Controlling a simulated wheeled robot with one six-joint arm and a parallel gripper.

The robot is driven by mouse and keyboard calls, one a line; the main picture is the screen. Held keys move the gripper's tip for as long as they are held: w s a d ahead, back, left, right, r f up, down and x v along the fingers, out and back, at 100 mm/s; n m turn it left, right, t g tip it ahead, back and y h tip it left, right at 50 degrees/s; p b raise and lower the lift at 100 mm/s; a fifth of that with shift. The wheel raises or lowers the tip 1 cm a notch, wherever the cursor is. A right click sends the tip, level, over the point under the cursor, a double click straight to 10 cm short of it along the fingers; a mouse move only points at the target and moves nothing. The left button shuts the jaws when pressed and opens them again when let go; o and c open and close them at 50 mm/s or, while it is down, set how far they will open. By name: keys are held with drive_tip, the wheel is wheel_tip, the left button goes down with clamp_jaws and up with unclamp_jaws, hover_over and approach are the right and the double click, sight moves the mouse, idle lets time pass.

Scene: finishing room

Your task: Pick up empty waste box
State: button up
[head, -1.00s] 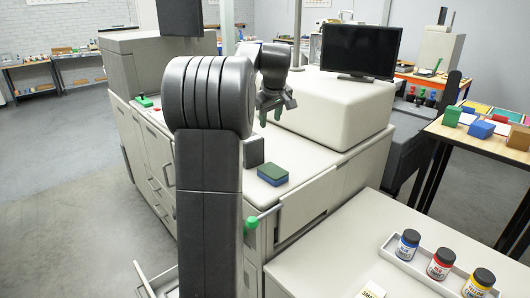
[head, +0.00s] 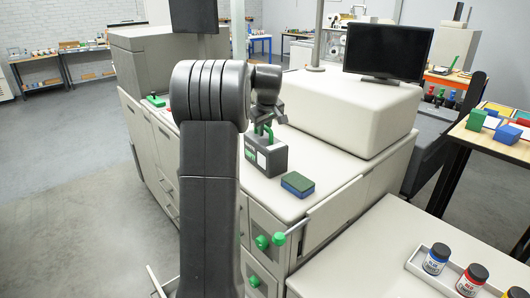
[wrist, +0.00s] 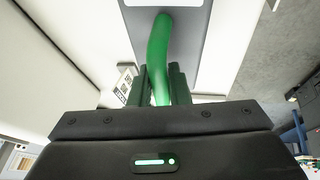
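The waste box (head: 271,158) is a grey box with a green upright handle and a pale label on its side. It stands on the light machine top, partly hidden behind my arm in the head view. My gripper (head: 265,122) is directly above it, at the handle. In the wrist view the green handle (wrist: 159,45) runs between the two dark fingers of my gripper (wrist: 160,85), with almost no gap on either side. The gripper looks shut on the handle. The inside of the box cannot be seen.
A blue and green block (head: 297,184) lies just right of the box. A raised white housing (head: 345,112) with a monitor (head: 388,50) stands behind it. Green knobs (head: 262,242) stick out in front. Paint jars (head: 436,259) stand at the lower right. The floor at left is clear.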

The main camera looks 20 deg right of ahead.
clamp_jaws()
